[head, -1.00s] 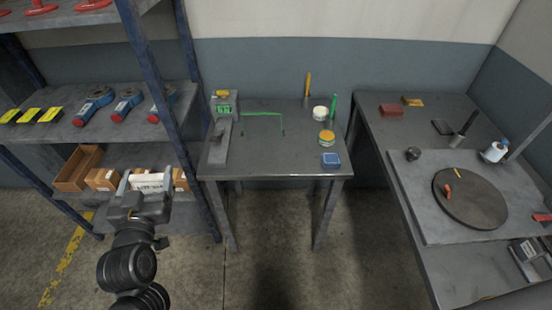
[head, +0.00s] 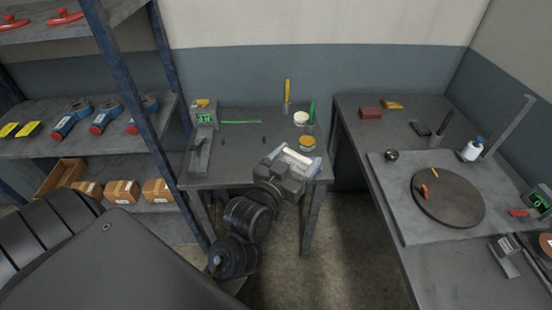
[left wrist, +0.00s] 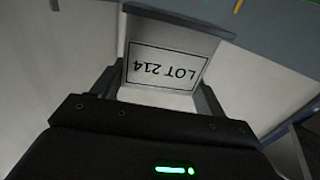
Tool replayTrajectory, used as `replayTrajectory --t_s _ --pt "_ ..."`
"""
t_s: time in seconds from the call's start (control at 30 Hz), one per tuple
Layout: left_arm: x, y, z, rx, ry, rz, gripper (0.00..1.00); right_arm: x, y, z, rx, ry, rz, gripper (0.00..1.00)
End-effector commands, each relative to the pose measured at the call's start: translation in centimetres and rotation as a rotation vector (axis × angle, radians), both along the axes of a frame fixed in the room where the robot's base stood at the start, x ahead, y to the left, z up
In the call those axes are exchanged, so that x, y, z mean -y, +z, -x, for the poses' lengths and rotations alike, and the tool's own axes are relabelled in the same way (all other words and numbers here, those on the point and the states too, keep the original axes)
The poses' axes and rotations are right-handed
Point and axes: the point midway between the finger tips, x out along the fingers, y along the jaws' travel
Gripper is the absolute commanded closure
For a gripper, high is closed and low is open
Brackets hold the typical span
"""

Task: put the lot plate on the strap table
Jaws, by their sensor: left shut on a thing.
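My left gripper (head: 296,164) is shut on the white lot plate (head: 297,155), at the right front part of the strap table (head: 235,174). The plate also shows in the left wrist view (left wrist: 165,70), between the two fingers, with "LOT 214" reading upside down. Whether the plate touches the table top cannot be told. The strap table is the small grey middle table, with a green strap-like frame (head: 241,122) on it. My right gripper is not in view.
A white roll (head: 301,118), a yellow-topped tin (head: 307,143), and yellow (head: 287,92) and green (head: 312,112) upright items stand at right. Open table top lies centrally. Shelving with cartons (head: 122,191) is at left.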

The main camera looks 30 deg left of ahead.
Motion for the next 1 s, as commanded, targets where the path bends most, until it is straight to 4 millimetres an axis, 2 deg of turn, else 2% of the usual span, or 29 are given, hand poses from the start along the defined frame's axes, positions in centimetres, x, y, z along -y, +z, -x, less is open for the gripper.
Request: replayTrajectory --t_s 0.13,0.23,0.43,0.6,0.7,0.8,1.0 --pt "-0.2 -0.2 0.0 0.001 0.005 -0.001 0.51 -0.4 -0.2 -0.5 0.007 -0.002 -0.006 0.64" --pt "-1.4 -1.3 -0.4 0.005 0.032 -0.004 0.51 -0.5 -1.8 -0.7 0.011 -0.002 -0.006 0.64" --pt "-7.4 -4.8 -1.4 0.015 0.164 -0.014 0.51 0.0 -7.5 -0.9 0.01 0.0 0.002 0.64" --pt "-12.2 -7.1 -1.3 0.011 0.275 -0.009 0.51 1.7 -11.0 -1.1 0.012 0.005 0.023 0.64" --pt "-14.0 -7.8 -1.0 0.008 0.318 -0.004 0.51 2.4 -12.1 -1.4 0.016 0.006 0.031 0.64" --pt "-15.0 -8.0 -0.9 0.004 0.34 -0.001 0.51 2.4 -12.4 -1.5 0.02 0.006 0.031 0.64" --pt "-15.5 -8.1 -1.2 0.001 0.345 -0.003 0.51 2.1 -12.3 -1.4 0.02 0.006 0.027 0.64"
